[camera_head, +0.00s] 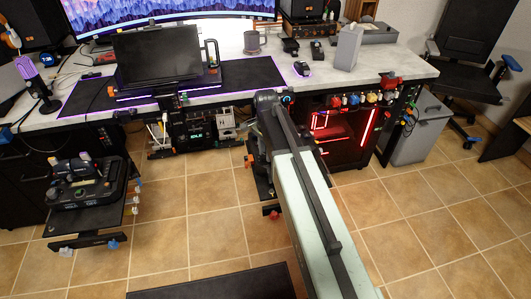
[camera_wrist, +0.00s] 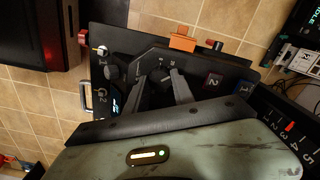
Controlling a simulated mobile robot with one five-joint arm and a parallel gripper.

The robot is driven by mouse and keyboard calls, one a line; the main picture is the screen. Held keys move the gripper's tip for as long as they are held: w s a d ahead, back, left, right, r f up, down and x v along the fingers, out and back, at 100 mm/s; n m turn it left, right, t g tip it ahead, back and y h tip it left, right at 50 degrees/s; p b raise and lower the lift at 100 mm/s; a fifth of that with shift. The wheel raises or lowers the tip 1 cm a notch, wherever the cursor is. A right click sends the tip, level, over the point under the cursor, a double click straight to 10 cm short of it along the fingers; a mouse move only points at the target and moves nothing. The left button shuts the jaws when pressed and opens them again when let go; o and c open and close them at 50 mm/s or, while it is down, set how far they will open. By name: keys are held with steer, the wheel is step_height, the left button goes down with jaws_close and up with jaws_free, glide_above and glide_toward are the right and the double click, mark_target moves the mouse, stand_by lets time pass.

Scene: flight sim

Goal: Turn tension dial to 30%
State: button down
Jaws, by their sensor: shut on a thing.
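In the wrist view, a black panel (camera_wrist: 125,50) with white numbers and marks lies under my gripper (camera_wrist: 160,82). The two grey fingers are closed around a small dark knob (camera_wrist: 161,76) between their tips, which looks like the tension dial. The fingers and shadow hide much of it, and its setting cannot be read. Another dark knob (camera_wrist: 111,72) stands left of the fingers. In the head view, my arm reaches the desk's front edge, and the dial is hidden there.
A numbered scale with a red mark (camera_wrist: 289,127) is at right. In the head view, a desk (camera_head: 400,70) has a red-lit case (camera_head: 342,130) below.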

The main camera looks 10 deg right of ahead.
stand_by(0.5)
steer(key=c, duration=1.1)
jaws_free()
steer(key=shift+o, duration=0.2)
step_height(320, 180, up, 8)
steer(key=p, duration=0.8)
steer(key=shift+f, duration=0.1)
